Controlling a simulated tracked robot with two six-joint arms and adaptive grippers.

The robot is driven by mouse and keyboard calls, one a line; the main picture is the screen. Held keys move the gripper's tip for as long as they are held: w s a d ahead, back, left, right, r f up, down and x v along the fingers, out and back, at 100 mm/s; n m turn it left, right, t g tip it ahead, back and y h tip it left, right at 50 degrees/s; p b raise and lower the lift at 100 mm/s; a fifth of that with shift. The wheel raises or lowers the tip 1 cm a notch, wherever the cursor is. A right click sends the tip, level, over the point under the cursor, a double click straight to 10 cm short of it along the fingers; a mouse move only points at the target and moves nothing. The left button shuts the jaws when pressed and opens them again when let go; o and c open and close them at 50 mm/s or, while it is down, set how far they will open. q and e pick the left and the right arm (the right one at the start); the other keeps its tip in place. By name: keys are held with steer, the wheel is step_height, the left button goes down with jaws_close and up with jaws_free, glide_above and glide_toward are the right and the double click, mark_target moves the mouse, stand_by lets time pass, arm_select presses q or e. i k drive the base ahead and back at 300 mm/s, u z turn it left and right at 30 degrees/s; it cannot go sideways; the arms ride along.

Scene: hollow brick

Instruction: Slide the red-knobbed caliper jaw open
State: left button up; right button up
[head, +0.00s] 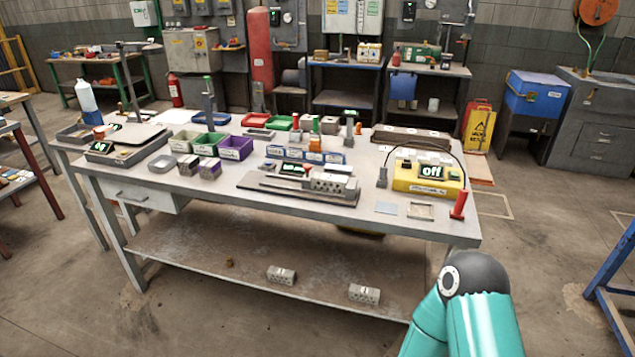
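A long low grey measuring device with a small lit display (294,169) lies near the middle front of the workbench and looks like the caliper. A grey hollow brick (332,183) sits at its right part. The jaw and its red knob are too small to make out for certain, and I cannot tell how far the jaw stands open. A red upright handle (459,205) stands apart at the bench's front right corner. Part of my teal arm shows at the bottom right, below the bench; neither gripper is in view.
The workbench (386,222) carries a yellow box reading "off" (428,176), a scale (124,146), green bins and a purple bin (236,148). Two bricks (281,275) (364,293) lie on the lower shelf. A blue frame (615,285) stands at the right edge. The floor before the bench is clear.

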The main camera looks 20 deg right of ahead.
mark_target(306, 180)
steer(key=z, duration=0.3)
steer(key=k, duration=0.2)
steer(key=u, duration=0.7)
steer(key=i, duration=1.4)
steer(key=z, duration=0.4)
